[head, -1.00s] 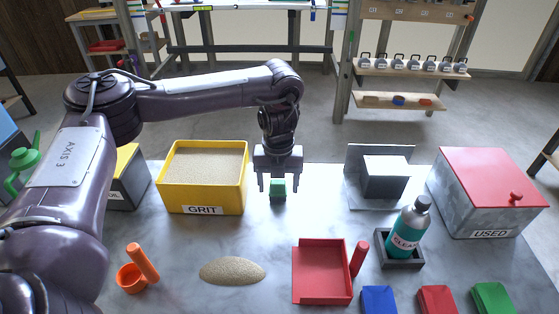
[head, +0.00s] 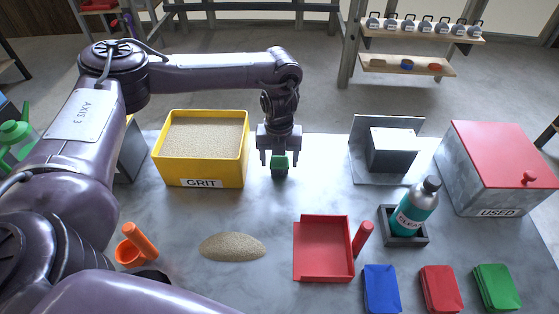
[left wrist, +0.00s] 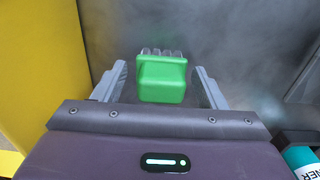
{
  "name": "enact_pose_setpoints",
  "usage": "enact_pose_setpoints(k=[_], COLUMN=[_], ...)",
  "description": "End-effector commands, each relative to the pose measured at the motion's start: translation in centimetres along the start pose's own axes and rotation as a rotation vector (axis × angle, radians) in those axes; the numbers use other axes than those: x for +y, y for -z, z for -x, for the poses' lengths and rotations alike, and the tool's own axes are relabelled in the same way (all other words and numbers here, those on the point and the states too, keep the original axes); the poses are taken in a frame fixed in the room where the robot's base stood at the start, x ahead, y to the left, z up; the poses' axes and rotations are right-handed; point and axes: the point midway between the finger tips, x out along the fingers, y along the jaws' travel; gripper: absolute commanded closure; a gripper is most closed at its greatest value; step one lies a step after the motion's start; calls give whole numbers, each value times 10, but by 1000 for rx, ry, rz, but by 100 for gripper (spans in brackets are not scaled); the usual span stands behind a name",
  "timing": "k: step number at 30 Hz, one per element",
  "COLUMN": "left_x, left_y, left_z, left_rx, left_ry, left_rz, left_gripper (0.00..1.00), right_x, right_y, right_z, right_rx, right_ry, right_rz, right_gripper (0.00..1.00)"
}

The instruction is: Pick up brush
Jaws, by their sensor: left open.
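The brush is a small green block with dark bristles (head: 279,165), on the grey table just right of the yellow grit bin. In the left wrist view the brush (left wrist: 161,80) lies between the two open fingers, with a gap on each side. My left gripper (head: 280,160) points down over it, fingers apart on either side. It also shows in the left wrist view (left wrist: 160,90). My right gripper is not seen; a purple arm link crosses the bottom left of the head view.
The grit bin (head: 200,174) stands close left of the gripper. A grey metal stand (head: 391,150) is to the right. In front are a sand pile (head: 232,247), a red dustpan (head: 322,250), an orange scoop (head: 130,252) and a cleaner bottle (head: 416,208).

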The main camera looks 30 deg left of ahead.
Motion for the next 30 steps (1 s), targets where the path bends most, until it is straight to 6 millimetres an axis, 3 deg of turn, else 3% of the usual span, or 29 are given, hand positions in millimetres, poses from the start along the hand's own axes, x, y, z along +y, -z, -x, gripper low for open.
enact_pose_setpoints(k=[7, 16, 25, 30], left_x=[0, 0, -1, -2], left_y=[0, 0, 0, -1], left_z=[-1, -1, 1, 14], left_rx=[-1, -1, -1, -2], left_ry=[1, 1, 1, 3], left_rz=[-1, -1, -1, -1], left_gripper=[37, 76, 78, 78], right_x=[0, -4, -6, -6], right_y=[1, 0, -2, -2], right_z=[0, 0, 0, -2], right_rx=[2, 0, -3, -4], right_ry=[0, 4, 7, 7], right_rz=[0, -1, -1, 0], right_gripper=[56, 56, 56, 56])
